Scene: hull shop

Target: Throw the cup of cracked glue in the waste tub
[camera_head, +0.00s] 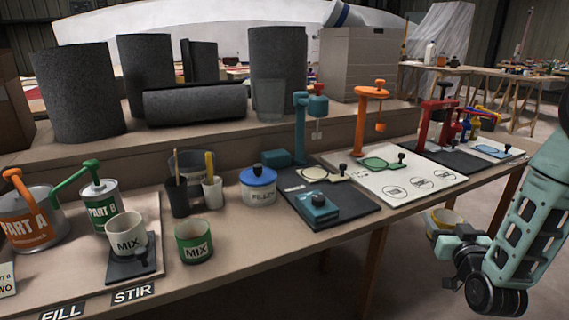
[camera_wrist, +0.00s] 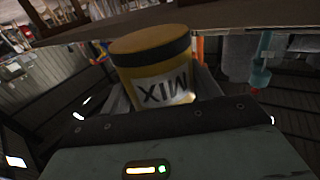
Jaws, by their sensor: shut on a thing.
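A yellow-brown cup with a dark band and a white MIX label (camera_wrist: 163,88) fills the middle of the wrist view. The label reads upside down there. My gripper (camera_wrist: 160,100) is shut on this cup, with a finger at each side of it. I cannot see the glue inside.
On the bench stand a white MIX cup (camera_head: 126,236), a green MIX cup (camera_head: 194,242), a blue-lidded filler pot (camera_head: 259,186) and Part A (camera_head: 30,222) and Part B (camera_head: 102,210) cans. Several stands and mats line the right. Open floor lies beyond the bench's front edge.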

